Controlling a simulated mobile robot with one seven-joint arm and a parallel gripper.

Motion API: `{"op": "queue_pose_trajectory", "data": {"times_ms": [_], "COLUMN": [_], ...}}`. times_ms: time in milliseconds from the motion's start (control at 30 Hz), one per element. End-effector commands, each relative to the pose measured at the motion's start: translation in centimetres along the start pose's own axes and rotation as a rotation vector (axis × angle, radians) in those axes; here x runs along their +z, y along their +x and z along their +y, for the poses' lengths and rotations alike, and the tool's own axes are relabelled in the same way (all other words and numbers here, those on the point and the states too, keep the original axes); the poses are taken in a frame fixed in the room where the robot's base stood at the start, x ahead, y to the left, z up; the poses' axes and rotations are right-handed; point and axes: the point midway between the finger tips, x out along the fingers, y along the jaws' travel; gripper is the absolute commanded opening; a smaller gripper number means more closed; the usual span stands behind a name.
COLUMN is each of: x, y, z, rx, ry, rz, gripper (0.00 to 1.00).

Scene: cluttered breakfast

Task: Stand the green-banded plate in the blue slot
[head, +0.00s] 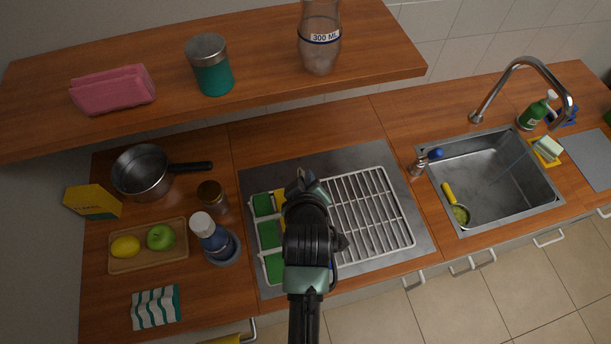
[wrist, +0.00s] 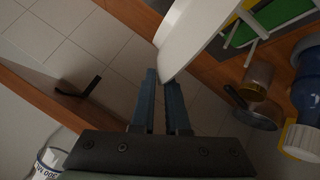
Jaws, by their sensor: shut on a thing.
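My gripper (head: 305,181) is above the dish rack (head: 372,208), over the left-middle part of it. In the wrist view my gripper (wrist: 162,80) is shut on the edge of a white plate (wrist: 192,36), which runs up out of the picture. No green band shows on the part of the plate in view. The plate is hidden by my arm in the head view. The rack has green slots (head: 270,235) along its left side, with yellow parts beside them. I cannot make out the blue slot; my arm covers that part of the rack.
Left of the rack stand a blue bottle (head: 214,240), a brown jar (head: 211,196) and a pan (head: 142,172). A wooden shelf (head: 260,60) with a glass bottle (head: 319,40) and a teal jar (head: 210,66) overhangs behind. The sink (head: 490,175) is at the right.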

Motion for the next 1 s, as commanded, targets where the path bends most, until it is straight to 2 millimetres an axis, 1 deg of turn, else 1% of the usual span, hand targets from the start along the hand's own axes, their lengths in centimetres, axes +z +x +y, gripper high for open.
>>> {"op": "queue_pose_trajectory", "data": {"times_ms": [33,100,400,1000], "x": [0.5,0.8,2.1,2.3], "y": [0.5,0.9,2.2,2.5], "z": [-0.4,-0.7,-1.6,-1.8], "rx": [0.001,0.001,0.001,0.002], "ry": [0.000,0.000,0.000,0.000], "rz": [0.001,0.001,0.001,0.002], "gripper": [0.00,0.00,0.00,0.00]}}
